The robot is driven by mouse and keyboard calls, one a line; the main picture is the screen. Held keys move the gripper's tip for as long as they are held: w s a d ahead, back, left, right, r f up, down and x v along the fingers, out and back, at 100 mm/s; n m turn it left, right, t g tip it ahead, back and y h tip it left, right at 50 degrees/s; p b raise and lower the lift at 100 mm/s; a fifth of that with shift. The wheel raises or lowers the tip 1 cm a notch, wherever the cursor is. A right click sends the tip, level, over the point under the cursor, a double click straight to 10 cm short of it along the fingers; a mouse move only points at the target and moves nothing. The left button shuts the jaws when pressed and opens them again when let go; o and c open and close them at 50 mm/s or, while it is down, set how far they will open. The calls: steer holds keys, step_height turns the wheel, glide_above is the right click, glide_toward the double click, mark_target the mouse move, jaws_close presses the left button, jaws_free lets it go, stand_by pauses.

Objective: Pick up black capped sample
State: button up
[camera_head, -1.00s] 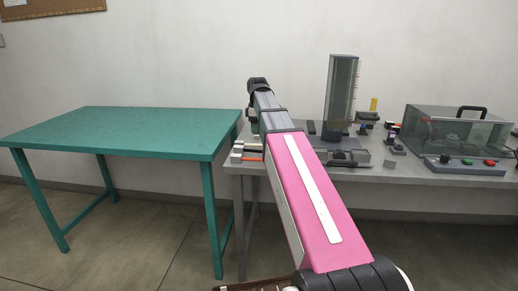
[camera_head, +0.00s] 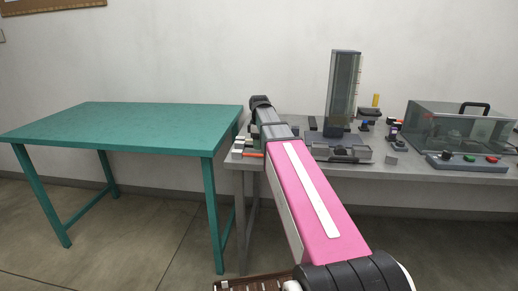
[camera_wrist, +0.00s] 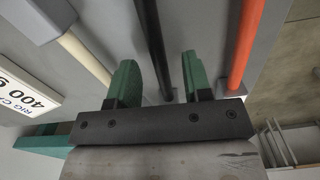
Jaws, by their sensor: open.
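In the wrist view, a black rod-like sample (camera_wrist: 151,33) lies on the grey surface, running up the picture between the fingers of my gripper (camera_wrist: 158,62). The two green fingers are open, one on each side of it, with gaps showing. An orange sample (camera_wrist: 246,40) lies to the right. I cannot make out a cap on the black sample. In the head view, my arm hides the black sample and my fingers; the orange sample (camera_head: 252,155) shows at the bench's left end.
A white label reading "400 g" (camera_wrist: 24,90) lies at left in the wrist view. The grey bench (camera_head: 430,176) carries a tall clear column (camera_head: 343,85) and a clear-walled box (camera_head: 460,130). The green table (camera_head: 125,128) at left is empty.

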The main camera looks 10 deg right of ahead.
steer(key=shift+f, duration=0.75)
jaws_close()
steer(key=shift+r, duration=0.15)
